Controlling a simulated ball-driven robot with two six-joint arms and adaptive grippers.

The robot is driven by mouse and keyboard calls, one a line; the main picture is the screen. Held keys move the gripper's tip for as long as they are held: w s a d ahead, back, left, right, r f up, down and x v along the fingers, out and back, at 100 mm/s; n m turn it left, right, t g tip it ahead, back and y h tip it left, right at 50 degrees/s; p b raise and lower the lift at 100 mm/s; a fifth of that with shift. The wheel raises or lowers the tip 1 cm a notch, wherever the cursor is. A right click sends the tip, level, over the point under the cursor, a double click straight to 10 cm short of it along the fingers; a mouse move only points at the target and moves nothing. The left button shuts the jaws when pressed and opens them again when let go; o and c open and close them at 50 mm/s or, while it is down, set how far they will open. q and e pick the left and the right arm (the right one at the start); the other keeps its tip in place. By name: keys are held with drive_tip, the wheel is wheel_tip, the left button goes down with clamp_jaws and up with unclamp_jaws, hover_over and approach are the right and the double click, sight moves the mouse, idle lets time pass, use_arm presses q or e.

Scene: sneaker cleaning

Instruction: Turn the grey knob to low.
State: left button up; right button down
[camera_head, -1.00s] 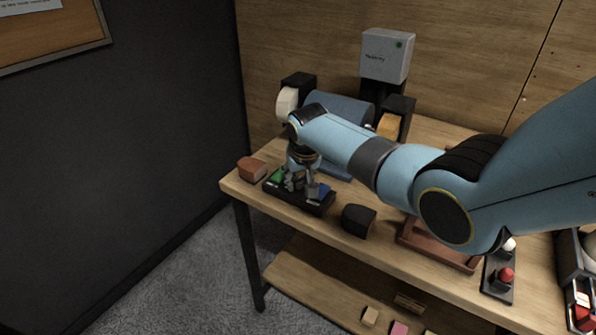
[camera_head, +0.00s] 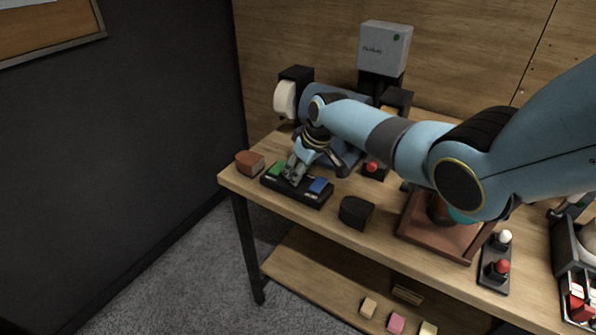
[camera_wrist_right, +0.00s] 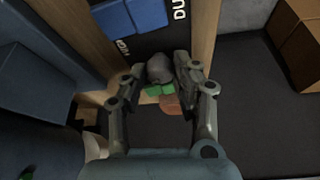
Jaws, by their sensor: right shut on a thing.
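The black control panel (camera_head: 312,196) lies near the table's front left edge, with a green block (camera_head: 275,168) at its left and a blue block (camera_head: 318,185) at its right. My right gripper (camera_head: 294,172) reaches down tilted to the panel between them. The right wrist view shows the grey knob (camera_wrist_right: 159,68) between the fingertips of my right gripper (camera_wrist_right: 163,74), which is shut on it. In the head view the fingers largely hide the knob. The panel's lettering shows only in part, and I cannot read the knob's setting. My left gripper is not in view.
Behind are a machine with a white roller (camera_head: 285,99) and a red button (camera_head: 372,167). A brown tray (camera_head: 440,240) stands further right.

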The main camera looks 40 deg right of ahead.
idle(0.4)
drive_tip(key=c, duration=1)
unclamp_jaws()
drive_tip(key=v, duration=1.2)
